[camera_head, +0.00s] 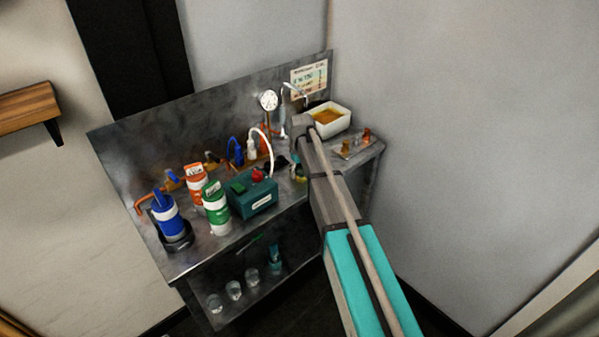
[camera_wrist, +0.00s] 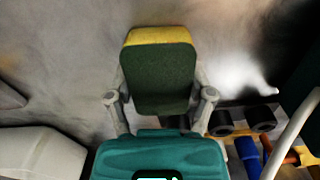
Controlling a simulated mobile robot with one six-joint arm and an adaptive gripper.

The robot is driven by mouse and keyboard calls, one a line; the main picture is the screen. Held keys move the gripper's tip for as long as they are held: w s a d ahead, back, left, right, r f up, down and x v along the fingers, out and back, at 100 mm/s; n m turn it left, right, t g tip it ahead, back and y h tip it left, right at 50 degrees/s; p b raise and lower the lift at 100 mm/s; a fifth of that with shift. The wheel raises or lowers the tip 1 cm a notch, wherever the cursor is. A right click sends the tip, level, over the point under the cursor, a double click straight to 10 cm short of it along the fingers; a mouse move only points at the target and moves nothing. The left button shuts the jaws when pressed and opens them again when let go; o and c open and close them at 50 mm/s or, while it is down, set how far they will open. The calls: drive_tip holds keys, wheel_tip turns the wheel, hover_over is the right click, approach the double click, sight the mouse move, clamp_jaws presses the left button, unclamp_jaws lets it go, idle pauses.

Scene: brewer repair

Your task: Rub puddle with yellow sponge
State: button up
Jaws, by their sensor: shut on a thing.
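The yellow sponge (camera_wrist: 158,75) is held between the two fingers of my gripper (camera_wrist: 160,97) in the wrist view. Its dark green pad faces the camera, and its yellow edge shows along the top. My gripper is shut on it. In the head view my arm reaches over the right part of the metal bench (camera_head: 225,250), and the gripper is mostly hidden. A small yellow-green patch shows below the arm's end, but I cannot tell if it is the sponge. I cannot make out a puddle in either view; the arm and sponge cover part of the bench.
A white basin (camera_head: 344,118) with orange-brown content stands at the back right. A pressure gauge (camera_head: 268,100) and a teal box (camera_head: 253,197) with a red knob stand left of my arm. Blue, orange and green bottles (camera_head: 215,208) fill the left. Glasses (camera_head: 234,290) stand on the lower shelf.

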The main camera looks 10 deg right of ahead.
sight(291, 182)
drive_tip(key=shift+w+d, duration=0.6)
drive_tip(key=shift+d, duration=0.2)
drive_tip(key=shift+w+d, duration=0.55)
drive_tip(key=shift+d, duration=0.2)
drive_tip(key=shift+f, duration=0.1)
drive_tip(key=shift+s+a, duration=0.1)
drive_tip(key=shift+s, duration=0.1)
drive_tip(key=shift+s+a, duration=0.25)
drive_tip(key=shift+a, duration=0.05)
drive_tip(key=shift+s+a, duration=0.4)
drive_tip(key=shift+a, duration=0.25)
drive_tip(key=shift+s+a, duration=0.35)
drive_tip(key=shift+a, duration=0.3)
drive_tip(key=shift+s+a, duration=0.65)
drive_tip(key=shift+a, duration=0.2)
drive_tip(key=shift+s+a, duration=0.6)
drive_tip(key=shift+a, duration=0.2)
